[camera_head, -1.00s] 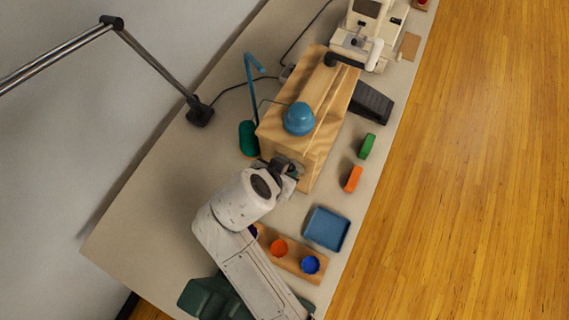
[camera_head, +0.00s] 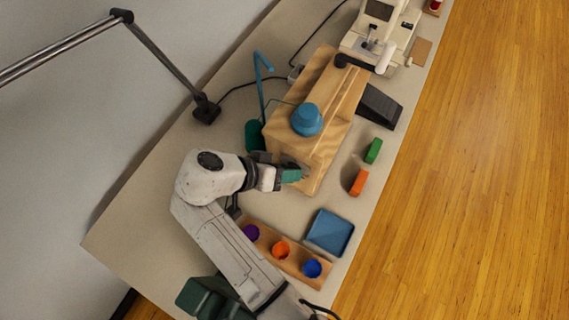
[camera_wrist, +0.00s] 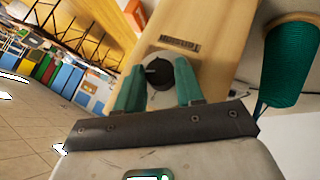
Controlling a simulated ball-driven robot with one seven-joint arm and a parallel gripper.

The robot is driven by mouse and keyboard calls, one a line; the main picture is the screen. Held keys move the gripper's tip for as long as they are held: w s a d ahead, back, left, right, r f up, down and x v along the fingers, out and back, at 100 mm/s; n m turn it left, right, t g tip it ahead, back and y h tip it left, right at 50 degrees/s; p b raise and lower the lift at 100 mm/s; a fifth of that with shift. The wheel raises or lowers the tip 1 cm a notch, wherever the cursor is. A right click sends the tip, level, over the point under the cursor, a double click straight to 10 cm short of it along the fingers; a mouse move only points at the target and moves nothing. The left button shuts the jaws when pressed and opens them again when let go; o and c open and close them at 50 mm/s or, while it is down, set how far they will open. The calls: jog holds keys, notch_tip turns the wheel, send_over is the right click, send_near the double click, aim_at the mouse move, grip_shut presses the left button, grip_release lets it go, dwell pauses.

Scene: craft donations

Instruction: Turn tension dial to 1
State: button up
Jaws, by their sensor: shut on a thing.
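The tension dial (camera_wrist: 160,73) is a black knob with a light pointer mark toward the picture's left, on a pale round disc. It sits on the end face of a wooden box (camera_wrist: 212,50), which also shows in the head view (camera_head: 322,165). A small dark label (camera_wrist: 180,44) is above the dial; its print is too small to read. My gripper (camera_wrist: 160,85), with teal fingers, is shut on the dial, one finger on each side. In the head view my gripper (camera_head: 294,174) is against the near end of the box and hides the dial.
A blue domed thing (camera_head: 307,119) sits on the box, and a teal cone (camera_wrist: 291,65) stands beside it. A blue tray (camera_head: 329,233), a wooden rack with coloured cups (camera_head: 291,262) and green (camera_head: 374,150) and orange (camera_head: 359,182) blocks lie nearby.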

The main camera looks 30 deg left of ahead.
jog(key=shift+f, duration=0.15)
jog(key=o, duration=1)
jog(key=shift+o, duration=0.2)
